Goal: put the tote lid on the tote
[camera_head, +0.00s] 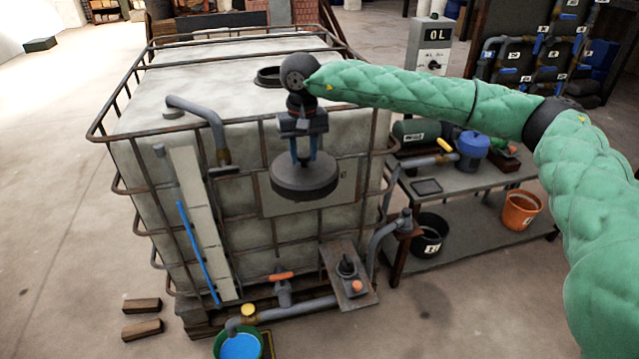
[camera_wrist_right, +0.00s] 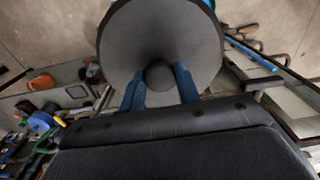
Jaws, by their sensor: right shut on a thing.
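The tote (camera_head: 250,240) is a big pale tank in a rusty metal cage, standing on a base on the floor. Its round top opening (camera_head: 268,75) has a dark raised rim and shows no cover. The tote lid (camera_head: 304,178) is a dark grey disc. My right gripper (camera_head: 304,155) is shut on the lid's knob and holds it in front of the tote's near face, below the top edge. In the right wrist view the blue fingers close around the knob of the lid (camera_wrist_right: 160,35). My left gripper is not in view.
A bent grey pipe (camera_head: 205,118) rises from the tote's top at left. The cage's top rails (camera_head: 250,118) ring the tank. A bench (camera_head: 470,185) with a blue pot (camera_head: 472,150) stands at right. A green bucket (camera_head: 240,345) stands in front.

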